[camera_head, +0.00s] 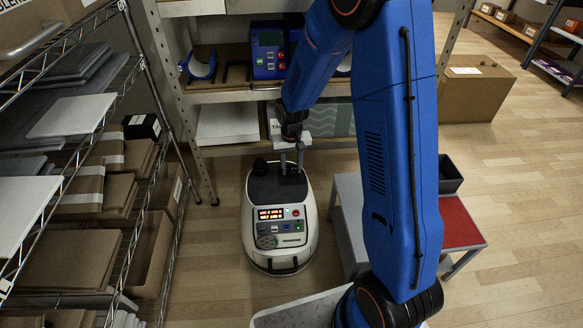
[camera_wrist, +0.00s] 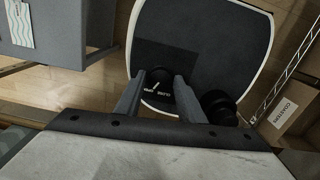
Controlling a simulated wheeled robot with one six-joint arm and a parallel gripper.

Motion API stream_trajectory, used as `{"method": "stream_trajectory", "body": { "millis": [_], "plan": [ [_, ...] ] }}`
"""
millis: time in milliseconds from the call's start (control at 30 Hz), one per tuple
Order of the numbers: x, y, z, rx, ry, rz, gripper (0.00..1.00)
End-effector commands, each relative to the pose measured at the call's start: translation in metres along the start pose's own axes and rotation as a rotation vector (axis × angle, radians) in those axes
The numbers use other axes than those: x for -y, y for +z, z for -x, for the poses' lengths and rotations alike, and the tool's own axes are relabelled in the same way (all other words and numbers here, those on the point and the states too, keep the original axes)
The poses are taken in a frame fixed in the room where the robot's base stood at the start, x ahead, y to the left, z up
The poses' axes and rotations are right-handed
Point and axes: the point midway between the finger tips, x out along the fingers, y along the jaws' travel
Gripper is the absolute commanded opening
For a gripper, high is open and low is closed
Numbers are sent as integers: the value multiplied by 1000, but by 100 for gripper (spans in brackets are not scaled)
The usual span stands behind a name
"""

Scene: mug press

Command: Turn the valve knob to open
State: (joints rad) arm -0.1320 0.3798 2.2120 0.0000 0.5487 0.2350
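The valve knob (camera_wrist: 161,79) is small, round and dark, with a white pointer mark and small white lettering beside it. It sits on the dark top of a white-and-grey machine (camera_head: 283,234) that stands on the floor. My gripper (camera_wrist: 160,82) points down at this top, with one grey finger on each side of the knob in the wrist view. The fingers are apart, and I cannot tell whether they touch the knob. In the head view my gripper (camera_head: 292,172) is over the back of the machine's top and hides the knob.
A second black knob (camera_wrist: 219,106) stands on the same top, close beside my finger. A wire rack with boxes (camera_head: 85,180) is at the left. A metal shelf (camera_head: 225,95) is behind. A grey table with a red top (camera_head: 459,224) is at the right. Floor shows between them.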

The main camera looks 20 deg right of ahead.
Motion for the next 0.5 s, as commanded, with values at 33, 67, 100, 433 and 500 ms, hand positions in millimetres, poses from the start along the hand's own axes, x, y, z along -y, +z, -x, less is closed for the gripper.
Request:
{"method": "stream_trajectory", "body": {
  "millis": [33, 67, 100, 433, 500],
  "plan": [
    [0, 0, 0, 0, 0, 0, 46],
    [0, 0, 0, 0, 0, 0, 46],
    [0, 0, 0, 0, 0, 0, 46],
    [0, 0, 6, -1, 0, 1, 46],
    [0, -1, 14, -2, -1, 1, 46]
  ]
}}
